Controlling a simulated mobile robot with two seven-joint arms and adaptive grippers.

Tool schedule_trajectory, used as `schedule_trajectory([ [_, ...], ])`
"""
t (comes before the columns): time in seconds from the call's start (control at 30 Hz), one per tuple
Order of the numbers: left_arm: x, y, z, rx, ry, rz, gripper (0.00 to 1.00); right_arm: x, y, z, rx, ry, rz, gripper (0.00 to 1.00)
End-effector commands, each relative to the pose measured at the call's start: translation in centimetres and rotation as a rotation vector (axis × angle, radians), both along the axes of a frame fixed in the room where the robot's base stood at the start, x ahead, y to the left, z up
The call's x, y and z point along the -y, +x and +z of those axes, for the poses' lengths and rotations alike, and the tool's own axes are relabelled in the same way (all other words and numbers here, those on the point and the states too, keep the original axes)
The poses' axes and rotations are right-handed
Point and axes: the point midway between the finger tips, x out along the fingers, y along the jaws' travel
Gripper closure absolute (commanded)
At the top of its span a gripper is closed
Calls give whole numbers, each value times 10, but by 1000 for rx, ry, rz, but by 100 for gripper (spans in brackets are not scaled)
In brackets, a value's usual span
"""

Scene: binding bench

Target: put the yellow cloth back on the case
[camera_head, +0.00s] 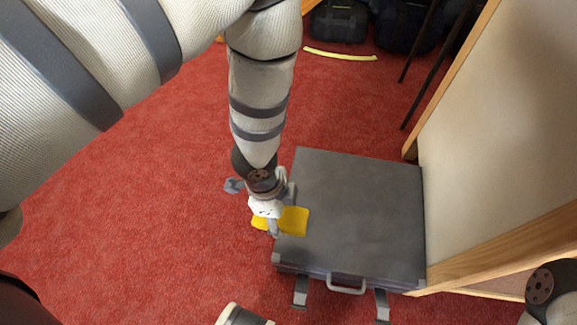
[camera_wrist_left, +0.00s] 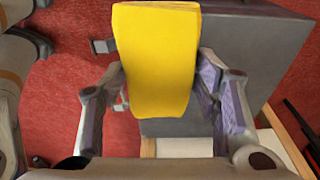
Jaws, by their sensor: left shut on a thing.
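The yellow cloth (camera_head: 295,220) is a small flat pad held in my left gripper (camera_head: 270,226). In the left wrist view the cloth (camera_wrist_left: 157,60) lies between the two fingers (camera_wrist_left: 160,85), which are shut on its sides. In the head view it overlaps the left edge of the dark grey case (camera_head: 360,210), near the front left corner. Whether it touches the lid or hovers above it I cannot tell. The case is closed and lies flat on the floor. It shows behind the cloth in the left wrist view (camera_wrist_left: 245,50). My right gripper's fingers are not seen.
The case's handle (camera_head: 346,286) and two open-looking latches (camera_head: 300,292) face the front. A wood-framed panel (camera_head: 500,130) stands close along the right. Dark bags (camera_head: 340,20) and a yellow strip (camera_head: 340,55) lie at the back. The red carpet (camera_head: 130,210) on the left is clear.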

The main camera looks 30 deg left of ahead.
Motion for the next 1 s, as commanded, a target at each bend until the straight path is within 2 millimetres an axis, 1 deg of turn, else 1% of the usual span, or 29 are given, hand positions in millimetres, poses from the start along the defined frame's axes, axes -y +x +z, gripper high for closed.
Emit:
schedule_trajectory([
  [0.07, 0, 8, -5, 1, -1, -3, 70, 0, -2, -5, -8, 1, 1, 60],
  [0.13, -1, 24, -16, 0, -2, -1, 70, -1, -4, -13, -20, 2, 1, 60],
  [0.33, -4, 88, -51, -4, -4, 3, 70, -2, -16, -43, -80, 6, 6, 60],
  [0.37, -5, 95, -56, -6, -3, 3, 70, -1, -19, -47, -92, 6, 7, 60],
  [0.4, -4, 102, -68, -8, -1, 0, 70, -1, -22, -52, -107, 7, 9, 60],
  [0.5, -5, 119, -85, -6, 0, -2, 70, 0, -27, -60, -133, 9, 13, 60],
  [0.7, -6, 136, -99, -2, 1, -3, 70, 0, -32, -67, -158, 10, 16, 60],
  [0.77, -6, 141, -108, -3, 0, -3, 70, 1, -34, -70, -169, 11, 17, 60],
  [0.83, -6, 139, -123, -5, 3, -5, 70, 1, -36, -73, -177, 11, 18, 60],
  [0.9, -6, 139, -132, -3, 2, -5, 70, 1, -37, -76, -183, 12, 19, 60],
  [1.0, -6, 140, -130, 0, 1, -5, 70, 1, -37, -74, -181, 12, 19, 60],
])
